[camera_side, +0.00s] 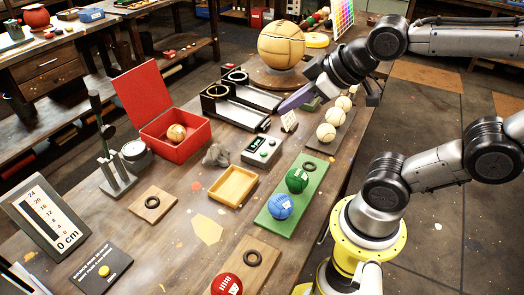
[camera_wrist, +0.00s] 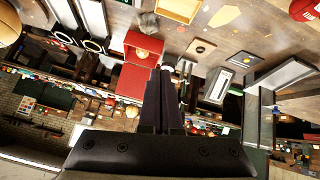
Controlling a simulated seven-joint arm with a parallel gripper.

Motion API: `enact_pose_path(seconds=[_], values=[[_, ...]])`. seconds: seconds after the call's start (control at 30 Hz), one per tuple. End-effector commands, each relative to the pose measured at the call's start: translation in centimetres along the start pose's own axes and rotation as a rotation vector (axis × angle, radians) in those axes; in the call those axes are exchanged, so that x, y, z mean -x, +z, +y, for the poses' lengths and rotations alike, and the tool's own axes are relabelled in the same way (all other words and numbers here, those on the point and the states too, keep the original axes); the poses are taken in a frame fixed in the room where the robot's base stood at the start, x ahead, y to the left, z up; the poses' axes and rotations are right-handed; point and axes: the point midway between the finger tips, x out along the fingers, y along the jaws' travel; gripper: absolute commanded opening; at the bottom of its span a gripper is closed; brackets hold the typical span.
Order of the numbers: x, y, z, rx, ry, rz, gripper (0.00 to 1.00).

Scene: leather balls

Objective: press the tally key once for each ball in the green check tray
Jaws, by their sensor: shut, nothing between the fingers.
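The green check tray (camera_side: 266,227) lies near the table's right edge. A green ball (camera_side: 297,180) and a blue ball (camera_side: 279,206) sit on it, with a dark ring (camera_side: 309,166) at its far end.
A dark tray with several cream balls (camera_side: 326,132) lies right of the tally box. An open red box (camera_side: 187,146) holds a tan ball. An empty yellow tray (camera_side: 235,186), a grey lump (camera_side: 216,155) and a red ball (camera_side: 226,285) are nearby. A large ball (camera_side: 281,45) stands behind my gripper.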

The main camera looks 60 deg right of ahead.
Motion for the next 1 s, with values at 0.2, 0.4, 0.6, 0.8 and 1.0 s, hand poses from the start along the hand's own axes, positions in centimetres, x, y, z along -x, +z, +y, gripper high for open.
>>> enact_pose_path(seconds=[0.2,0.4,0.6,0.8,1.0], values=[[-5.0,-4.3,3.3,0.205,0.111,0.114,0.00],[-11.5,-4.7,6.9,0.364,0.195,0.136,0.00],[-17.4,-0.7,9.8,0.403,0.213,0.070,0.00],[-19.5,3.3,10.6,0.355,0.193,-0.019,0.00],[-19.7,4.3,11.2,0.331,0.197,-0.044,0.00]])
